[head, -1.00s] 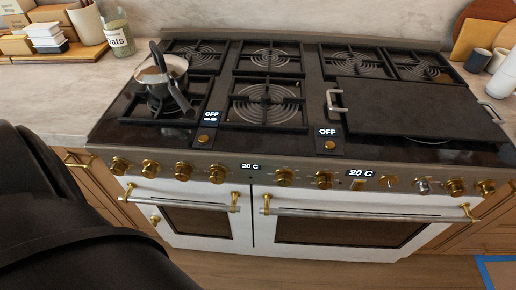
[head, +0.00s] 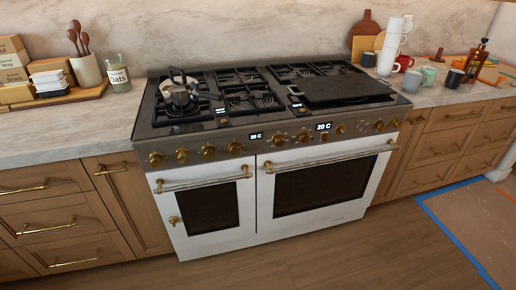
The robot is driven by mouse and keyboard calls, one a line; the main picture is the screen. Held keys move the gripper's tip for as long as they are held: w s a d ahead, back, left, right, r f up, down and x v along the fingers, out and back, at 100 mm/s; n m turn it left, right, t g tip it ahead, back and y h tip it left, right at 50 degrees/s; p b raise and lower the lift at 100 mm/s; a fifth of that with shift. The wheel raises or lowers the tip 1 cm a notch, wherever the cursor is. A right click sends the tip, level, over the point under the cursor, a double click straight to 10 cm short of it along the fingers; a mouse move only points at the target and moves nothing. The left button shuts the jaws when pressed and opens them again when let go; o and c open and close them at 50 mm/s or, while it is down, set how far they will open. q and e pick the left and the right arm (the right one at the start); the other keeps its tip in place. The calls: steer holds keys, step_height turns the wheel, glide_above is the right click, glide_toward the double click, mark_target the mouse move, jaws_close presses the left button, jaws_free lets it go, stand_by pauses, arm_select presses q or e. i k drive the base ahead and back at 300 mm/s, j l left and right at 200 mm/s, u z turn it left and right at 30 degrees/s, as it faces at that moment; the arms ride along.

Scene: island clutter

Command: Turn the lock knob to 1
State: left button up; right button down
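The range stove has a white front, and a row of brass knobs (head: 208,151) runs along its dark control panel. A small brass knob (head: 174,220) sits by itself low on the left edge of the left oven door (head: 208,210); it may be the lock knob, but no label or number is readable on it. Both oven doors are shut, the wider right door (head: 322,183) included. Neither of my grippers is in the head view.
Jars and boxes stand on the left counter, mugs (head: 388,58) and bottles on the right. The wooden floor (head: 300,250) in front is clear.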

mark_target(362, 130)
steer(key=i+l, duration=0.15)
steer(key=l, duration=0.2)
steer(key=i+l+u, duration=0.1)
steer(key=l, duration=0.3)
steer(key=i+l, duration=0.25)
steer(key=l, duration=0.15)
steer(key=i+l+u, duration=0.15)
steer(key=l, duration=0.2)
steer(key=i+l, duration=0.15)
steer(key=l, duration=0.25)
